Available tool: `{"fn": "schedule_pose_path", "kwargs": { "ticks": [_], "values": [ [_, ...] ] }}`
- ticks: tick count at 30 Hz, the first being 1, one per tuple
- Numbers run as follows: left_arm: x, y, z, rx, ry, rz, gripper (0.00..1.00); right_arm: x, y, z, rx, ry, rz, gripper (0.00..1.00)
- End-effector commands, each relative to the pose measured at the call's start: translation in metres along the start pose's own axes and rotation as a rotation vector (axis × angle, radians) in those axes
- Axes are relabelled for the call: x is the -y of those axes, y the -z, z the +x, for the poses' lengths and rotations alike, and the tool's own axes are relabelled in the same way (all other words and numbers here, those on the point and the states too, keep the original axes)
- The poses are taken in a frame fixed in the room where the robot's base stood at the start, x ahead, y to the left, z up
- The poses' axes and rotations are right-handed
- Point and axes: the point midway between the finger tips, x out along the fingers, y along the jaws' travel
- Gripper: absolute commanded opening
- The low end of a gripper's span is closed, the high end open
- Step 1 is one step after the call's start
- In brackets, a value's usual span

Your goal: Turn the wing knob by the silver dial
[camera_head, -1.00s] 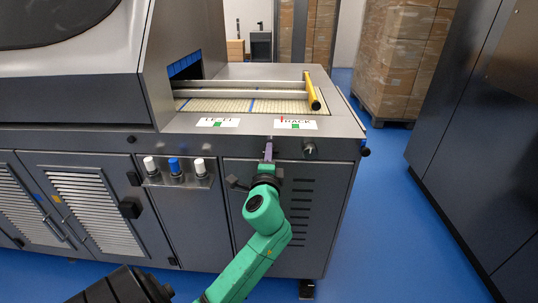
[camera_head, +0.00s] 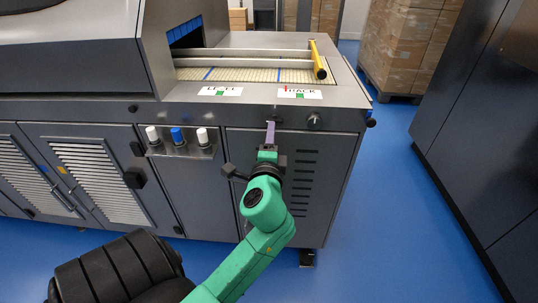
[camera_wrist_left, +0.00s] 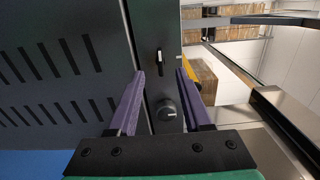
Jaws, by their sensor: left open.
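My left gripper (camera_head: 270,128) is open in front of the grey machine's front rail, with purple fingers pointing at it. In the left wrist view its fingertips (camera_wrist_left: 159,70) are apart with nothing between them. That view shows a round grey dial (camera_wrist_left: 167,112) with a pale mark, and a small narrow fitting with a pale bar (camera_wrist_left: 159,57), which looks like the wing knob. Both sit on the dark rail, apart from the fingers. In the head view a small silvery round fitting (camera_head: 314,121) sits right of the gripper; the fitting by the fingertips is partly hidden. My right gripper is out of view.
A bracket with white and blue knobs (camera_head: 177,137) juts out left of my gripper. A yellow bar (camera_head: 317,60) lies over the conveyor. A black round knob (camera_head: 371,123) sticks out at the machine's right corner. Blue floor is clear to the right, before another dark cabinet (camera_head: 480,130).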

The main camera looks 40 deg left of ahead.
Motion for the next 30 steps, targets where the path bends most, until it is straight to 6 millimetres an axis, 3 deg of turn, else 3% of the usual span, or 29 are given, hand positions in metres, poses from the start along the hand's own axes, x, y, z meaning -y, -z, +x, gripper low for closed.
{"fn": "schedule_pose_path", "kwargs": {
  "ticks": [6, 10, 27, 30],
  "values": [
    [-0.005, 0.0, -0.059, -0.001, -0.005, 0.0, 0.5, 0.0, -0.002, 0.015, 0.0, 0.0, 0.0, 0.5],
    [-0.003, 0.0, -0.077, -0.001, -0.003, 0.0, 0.5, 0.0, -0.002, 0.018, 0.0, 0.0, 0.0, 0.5],
    [-0.001, 0.0, -0.08, -0.001, -0.002, 0.001, 0.5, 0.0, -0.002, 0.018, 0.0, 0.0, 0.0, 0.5],
    [-0.018, 0.01, -0.076, -0.025, -0.034, 0.002, 0.5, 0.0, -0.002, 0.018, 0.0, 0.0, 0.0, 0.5]
  ]
}}
